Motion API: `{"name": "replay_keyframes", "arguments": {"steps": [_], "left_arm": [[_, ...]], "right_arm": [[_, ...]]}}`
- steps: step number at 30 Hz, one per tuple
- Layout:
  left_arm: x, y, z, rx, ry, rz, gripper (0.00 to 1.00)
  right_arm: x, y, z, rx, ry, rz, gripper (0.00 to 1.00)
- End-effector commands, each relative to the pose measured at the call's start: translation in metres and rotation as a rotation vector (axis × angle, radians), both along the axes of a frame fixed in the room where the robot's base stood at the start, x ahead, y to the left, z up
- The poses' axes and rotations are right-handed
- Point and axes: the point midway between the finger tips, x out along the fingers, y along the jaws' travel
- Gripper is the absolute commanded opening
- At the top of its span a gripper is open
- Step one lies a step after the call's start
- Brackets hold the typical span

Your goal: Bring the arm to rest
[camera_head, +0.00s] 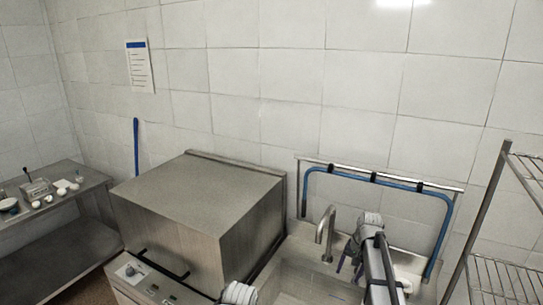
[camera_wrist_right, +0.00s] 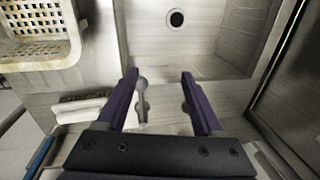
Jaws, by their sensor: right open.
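My right gripper (camera_head: 348,262) is over the sink area in the head view, its purple fingers small and partly hidden by my own arm. In the right wrist view the two purple fingers of my right gripper (camera_wrist_right: 159,76) are well apart, with nothing held between them. The metal tap (camera_wrist_right: 141,97) shows beyond and below the gap between the fingers. My left gripper is not in view.
A beige perforated basket (camera_wrist_right: 78,42) is at the upper left of the wrist view, near the sink basin (camera_wrist_right: 205,62). The head view shows the tap (camera_head: 326,228), a blue hose (camera_head: 442,232), a steel box-shaped machine (camera_head: 200,195) and a wire rack (camera_head: 492,215).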

Motion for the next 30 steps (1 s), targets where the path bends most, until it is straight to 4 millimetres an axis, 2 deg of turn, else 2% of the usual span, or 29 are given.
{"name": "replay_keyframes", "arguments": {"steps": [1,3,5,6,9,12,15,19,23,30], "left_arm": [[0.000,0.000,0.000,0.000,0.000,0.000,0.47],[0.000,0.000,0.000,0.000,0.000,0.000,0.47],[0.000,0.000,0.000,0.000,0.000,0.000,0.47],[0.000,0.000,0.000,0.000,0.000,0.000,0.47],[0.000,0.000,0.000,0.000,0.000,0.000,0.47],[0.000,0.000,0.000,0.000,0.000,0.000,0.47],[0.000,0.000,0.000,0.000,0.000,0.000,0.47],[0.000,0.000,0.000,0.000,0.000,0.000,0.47],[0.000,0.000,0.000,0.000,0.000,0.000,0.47],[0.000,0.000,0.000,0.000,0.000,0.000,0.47]], "right_arm": [[-0.024,0.037,-0.001,-0.016,0.010,0.080,0.69],[-0.052,0.082,-0.001,-0.045,0.024,0.199,0.69],[-0.079,0.117,-0.002,-0.072,0.037,0.307,0.69],[-0.098,0.139,-0.002,-0.091,0.045,0.381,0.69],[-0.146,0.184,-0.003,-0.135,0.064,0.555,0.69],[-0.189,0.214,-0.002,-0.176,0.078,0.706,0.69],[-0.221,0.233,-0.002,-0.209,0.091,0.823,0.69],[-0.246,0.245,-0.001,-0.236,0.098,0.915,0.69],[-0.255,0.249,-0.001,-0.247,0.102,0.951,0.69],[-0.254,0.249,-0.001,-0.248,0.103,0.954,0.69]]}}
